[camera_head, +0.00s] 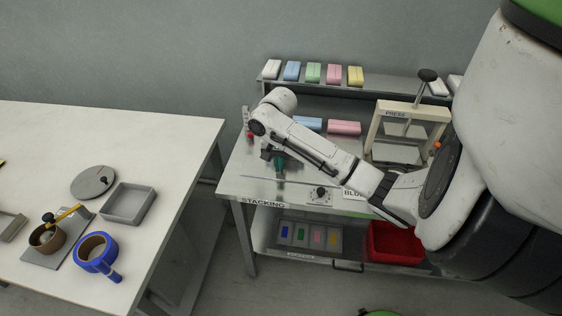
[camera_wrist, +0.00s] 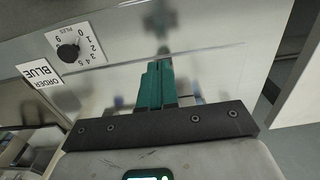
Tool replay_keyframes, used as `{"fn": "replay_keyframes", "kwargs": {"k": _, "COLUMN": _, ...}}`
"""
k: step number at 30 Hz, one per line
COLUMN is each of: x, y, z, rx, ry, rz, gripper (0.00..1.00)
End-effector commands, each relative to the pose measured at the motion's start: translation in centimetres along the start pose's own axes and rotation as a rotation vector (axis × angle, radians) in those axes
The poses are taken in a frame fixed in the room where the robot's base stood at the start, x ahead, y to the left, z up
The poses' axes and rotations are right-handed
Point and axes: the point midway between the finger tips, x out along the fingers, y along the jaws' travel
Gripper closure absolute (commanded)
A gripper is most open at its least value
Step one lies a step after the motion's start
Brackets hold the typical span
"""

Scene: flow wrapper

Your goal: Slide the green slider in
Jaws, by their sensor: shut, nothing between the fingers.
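My gripper (camera_head: 279,170) is at the front left of the grey metal bench, with its teal fingers pointing down near the bench top. In the wrist view the fingers of my gripper (camera_wrist: 161,68) are together with nothing between them. A narrow dark green shape shows just beyond the tips. I cannot tell whether it is the green slider or a reflection in the shiny surface. No green slider can be made out for certain in either view.
A dial (camera_wrist: 68,52) and an order card reading BLUE (camera_wrist: 40,72) are left of the fingers. The press (camera_head: 408,131) stands right. Coloured packs line the back shelf (camera_head: 385,88). Below are a tray with coloured patches (camera_head: 292,245) and a red bin (camera_head: 395,244). A white table (camera_head: 150,140) is left.

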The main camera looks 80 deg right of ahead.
Motion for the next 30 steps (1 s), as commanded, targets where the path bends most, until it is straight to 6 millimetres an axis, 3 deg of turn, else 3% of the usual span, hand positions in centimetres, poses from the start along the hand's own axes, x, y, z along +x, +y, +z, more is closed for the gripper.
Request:
{"fn": "replay_keyframes", "kwargs": {"k": 1, "x": -0.9, "y": 0.0, "z": 0.0, "rx": 0.000, "ry": -0.001, "rz": -0.001, "gripper": 1.00}}
{"fn": "replay_keyframes", "kwargs": {"k": 15, "x": -4.8, "y": 0.0, "z": 0.0, "rx": -0.001, "ry": -0.001, "rz": 0.000, "gripper": 1.00}}
{"fn": "replay_keyframes", "kwargs": {"k": 30, "x": -5.0, "y": 0.0, "z": 0.0, "rx": 0.000, "ry": 0.000, "rz": 0.000, "gripper": 1.00}}
